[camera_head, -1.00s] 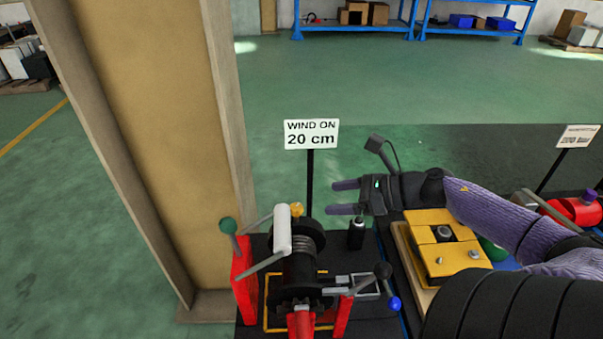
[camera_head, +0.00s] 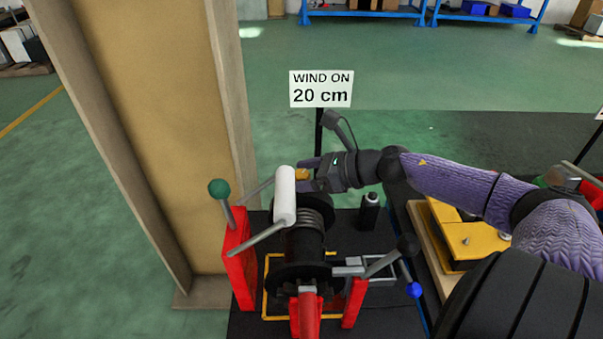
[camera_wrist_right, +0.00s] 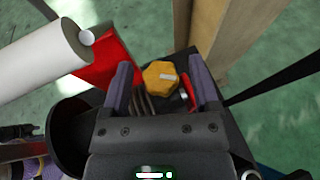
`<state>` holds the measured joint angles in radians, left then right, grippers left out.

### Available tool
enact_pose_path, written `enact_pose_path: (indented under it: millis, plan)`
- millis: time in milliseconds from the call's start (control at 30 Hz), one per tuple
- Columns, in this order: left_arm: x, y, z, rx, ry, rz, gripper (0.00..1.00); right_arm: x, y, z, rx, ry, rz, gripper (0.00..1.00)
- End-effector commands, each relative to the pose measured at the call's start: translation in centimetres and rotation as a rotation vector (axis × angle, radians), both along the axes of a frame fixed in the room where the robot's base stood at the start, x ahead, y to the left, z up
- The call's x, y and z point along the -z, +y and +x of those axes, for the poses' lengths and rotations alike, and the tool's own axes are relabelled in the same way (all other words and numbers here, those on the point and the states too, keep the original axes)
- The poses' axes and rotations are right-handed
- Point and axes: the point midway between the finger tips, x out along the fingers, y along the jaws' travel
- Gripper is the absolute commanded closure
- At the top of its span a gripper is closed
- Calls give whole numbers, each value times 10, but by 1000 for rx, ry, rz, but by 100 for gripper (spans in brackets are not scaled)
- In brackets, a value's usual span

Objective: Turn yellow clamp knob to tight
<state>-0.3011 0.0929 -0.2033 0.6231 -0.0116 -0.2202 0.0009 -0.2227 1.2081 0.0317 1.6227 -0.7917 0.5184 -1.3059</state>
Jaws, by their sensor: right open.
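The yellow clamp knob (camera_head: 302,174) is at the back of the winch stand, just right of the white crank handle. It is a lobed yellow knob with a pale mark on its face in the right wrist view (camera_wrist_right: 161,78). My right gripper (camera_head: 310,172) reaches in from the right at the knob. In the right wrist view its two purple fingers (camera_wrist_right: 160,88) are open, with the knob showing between and a little beyond them. I cannot tell whether either finger touches it. My left gripper does not show.
The winch has a white crank handle (camera_head: 284,195), a black drum (camera_head: 303,240) and red posts (camera_head: 238,258). A sign (camera_head: 321,89) stands behind.

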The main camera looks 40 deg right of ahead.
Motion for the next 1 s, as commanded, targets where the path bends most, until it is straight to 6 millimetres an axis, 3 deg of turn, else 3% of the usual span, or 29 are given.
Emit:
enact_pose_path:
  millis: [300, 667, 1000]
  plan:
    - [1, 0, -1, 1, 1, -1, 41, 0, 1, 2, 1, -1, -1, 22]
    - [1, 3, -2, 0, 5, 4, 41, 0, 1, 2, 1, -1, -1, 98]
    - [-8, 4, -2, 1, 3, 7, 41, -3, 1, 2, 29, -1, 0, 100]
